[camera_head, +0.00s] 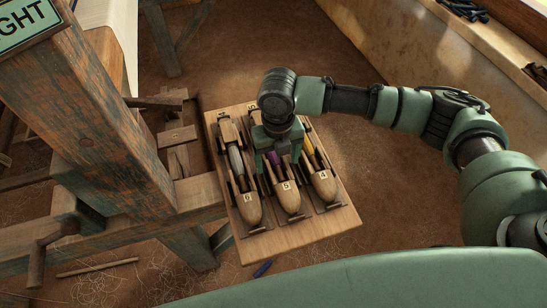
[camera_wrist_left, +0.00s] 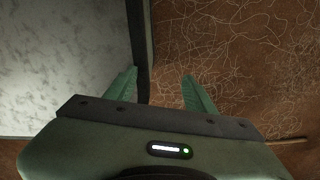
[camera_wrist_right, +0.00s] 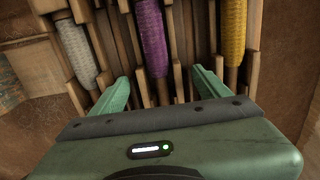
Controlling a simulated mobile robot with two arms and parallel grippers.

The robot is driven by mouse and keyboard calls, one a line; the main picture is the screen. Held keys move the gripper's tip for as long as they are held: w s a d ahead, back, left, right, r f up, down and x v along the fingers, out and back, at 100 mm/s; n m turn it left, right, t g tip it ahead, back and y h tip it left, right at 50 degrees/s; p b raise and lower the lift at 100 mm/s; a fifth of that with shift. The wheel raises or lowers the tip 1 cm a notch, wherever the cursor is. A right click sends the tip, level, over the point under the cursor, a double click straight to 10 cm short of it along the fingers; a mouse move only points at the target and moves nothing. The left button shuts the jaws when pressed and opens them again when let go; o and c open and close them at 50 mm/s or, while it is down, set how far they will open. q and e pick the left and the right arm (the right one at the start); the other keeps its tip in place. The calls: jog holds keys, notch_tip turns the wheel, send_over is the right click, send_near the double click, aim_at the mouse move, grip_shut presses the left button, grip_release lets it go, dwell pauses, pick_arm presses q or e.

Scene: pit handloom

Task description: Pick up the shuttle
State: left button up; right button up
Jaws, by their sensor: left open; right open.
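Wooden shuttles lie side by side in a wooden rack (camera_head: 335,222) in the head view. The left front shuttle (camera_head: 247,208) holds a grey-white bobbin, the middle one (camera_head: 289,200) a purple bobbin and the right one (camera_head: 323,185) a yellow bobbin. My right gripper (camera_head: 278,160) is over the middle shuttle, pointing down, open. In the right wrist view the purple bobbin (camera_wrist_right: 151,38) lies between and beyond its open fingers (camera_wrist_right: 160,76); whether they touch the shuttle, I cannot tell. My left gripper (camera_wrist_left: 160,78) is open and empty, seen only in the left wrist view.
A worn wooden loom post (camera_head: 100,120) and beams stand left of the rack. A ledge with dark items (camera_head: 463,10) runs along the right wall.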

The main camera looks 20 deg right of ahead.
grip_shut()
dwell(0.3)
notch_tip(320, 180, up, 20)
jog(key=p, duration=0.1)
dwell(0.5)
